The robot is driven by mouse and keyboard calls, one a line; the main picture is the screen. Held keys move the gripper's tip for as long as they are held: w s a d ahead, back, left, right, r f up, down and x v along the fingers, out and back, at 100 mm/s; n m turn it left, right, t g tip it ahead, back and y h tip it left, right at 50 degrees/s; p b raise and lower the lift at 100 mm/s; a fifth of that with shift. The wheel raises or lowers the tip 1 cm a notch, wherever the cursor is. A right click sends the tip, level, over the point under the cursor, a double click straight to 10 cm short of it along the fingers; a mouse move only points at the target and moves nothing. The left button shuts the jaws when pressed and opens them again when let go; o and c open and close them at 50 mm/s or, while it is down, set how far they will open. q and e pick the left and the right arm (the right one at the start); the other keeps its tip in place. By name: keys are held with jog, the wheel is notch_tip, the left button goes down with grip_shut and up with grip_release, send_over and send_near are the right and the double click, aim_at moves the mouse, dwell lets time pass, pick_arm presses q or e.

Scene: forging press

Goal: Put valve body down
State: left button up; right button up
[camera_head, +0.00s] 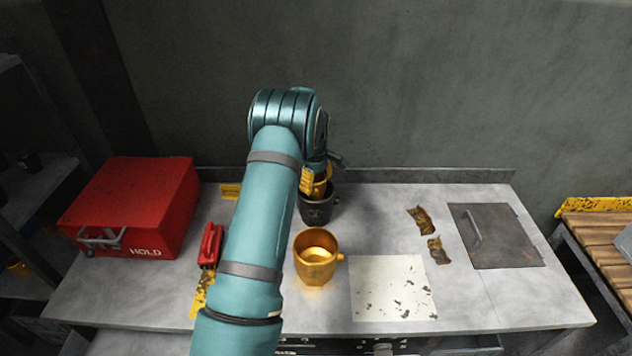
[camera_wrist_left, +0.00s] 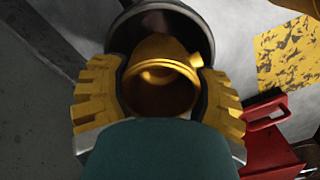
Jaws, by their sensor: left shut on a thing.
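My left gripper (camera_head: 311,182) is shut on a brass, cup-shaped valve body (camera_wrist_left: 160,76). In the left wrist view, its yellow fingers (camera_wrist_left: 160,98) press on both sides of it. A dark round pot (camera_head: 317,212) stands on the bench below, and its rim (camera_wrist_left: 122,32) surrounds the valve body in the wrist view. The valve body is at the pot's mouth; I cannot tell how deep it sits or whether it touches the pot. My arm and fingers hide part of it. My right gripper is not in view.
A larger brass cup (camera_head: 317,264) stands in front of the pot, beside a speckled white sheet (camera_head: 392,290). A red box marked HOLD (camera_head: 145,205) and a red tool (camera_head: 210,245) are on the left. Brown scraps (camera_head: 420,221) and a metal plate (camera_head: 500,240) lie on the right.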

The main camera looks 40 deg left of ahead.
pick_arm(q)
jog(key=shift+f+b, duration=0.3)
jog(key=shift+f, duration=0.2)
jog(key=o, duration=1.4)
jog(key=shift+r, duration=0.1)
jog(key=shift+r+p, duration=0.4)
notch_tip(320, 180, up, 12)
jog(key=shift+a+r, duration=0.1)
